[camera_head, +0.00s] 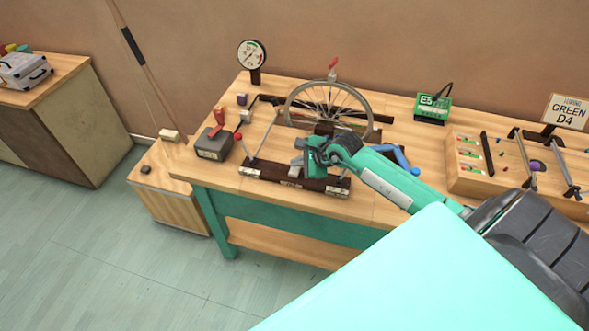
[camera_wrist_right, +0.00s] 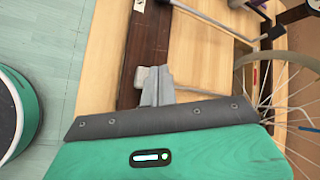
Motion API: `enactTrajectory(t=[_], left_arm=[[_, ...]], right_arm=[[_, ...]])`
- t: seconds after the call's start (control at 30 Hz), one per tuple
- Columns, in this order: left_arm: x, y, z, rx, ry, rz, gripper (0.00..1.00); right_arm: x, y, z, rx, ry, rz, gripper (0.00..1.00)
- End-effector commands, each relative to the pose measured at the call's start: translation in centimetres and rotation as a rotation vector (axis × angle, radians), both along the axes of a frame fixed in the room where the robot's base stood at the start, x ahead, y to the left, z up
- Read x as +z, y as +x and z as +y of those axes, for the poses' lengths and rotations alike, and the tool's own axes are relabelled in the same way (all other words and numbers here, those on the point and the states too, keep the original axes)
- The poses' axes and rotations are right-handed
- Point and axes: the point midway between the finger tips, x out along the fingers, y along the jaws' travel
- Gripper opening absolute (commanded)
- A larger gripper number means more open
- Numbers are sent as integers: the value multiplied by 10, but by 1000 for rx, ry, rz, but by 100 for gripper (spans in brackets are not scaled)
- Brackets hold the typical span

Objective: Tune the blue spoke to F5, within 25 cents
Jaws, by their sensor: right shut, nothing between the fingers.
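The spoked wheel (camera_head: 288,104) stands upright at the back of the workbench. A green box (camera_head: 432,109) displays E5. A sign (camera_head: 567,111) at the right reads GREEN D4. My right gripper (camera_head: 299,160) is over the dark rail (camera_head: 263,172) in front of the wheel. In the wrist view its grey fingers (camera_wrist_right: 156,85) are together and empty, beside a pale block (camera_wrist_right: 139,76) on the rail. My left gripper is out of view.
A round dial (camera_head: 252,54) stands at the back left. A dark box with a red lever (camera_head: 213,143) sits at the bench's left. A blue handle (camera_head: 399,157) lies behind my right arm. A wooden tray (camera_head: 470,181) with bars is at the right.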

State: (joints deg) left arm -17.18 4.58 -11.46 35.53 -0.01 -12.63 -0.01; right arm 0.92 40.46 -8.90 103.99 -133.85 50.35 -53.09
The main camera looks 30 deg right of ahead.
Motion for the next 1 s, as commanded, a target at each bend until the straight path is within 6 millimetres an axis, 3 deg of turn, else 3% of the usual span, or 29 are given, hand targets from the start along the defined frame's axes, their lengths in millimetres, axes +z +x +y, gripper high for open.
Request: enactTrajectory(t=[0.53,1.0], left_arm=[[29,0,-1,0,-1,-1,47],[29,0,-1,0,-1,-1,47]], right_arm=[[49,0,0,0,-1,-1,0],[50,0,0,0,0,0,0]])
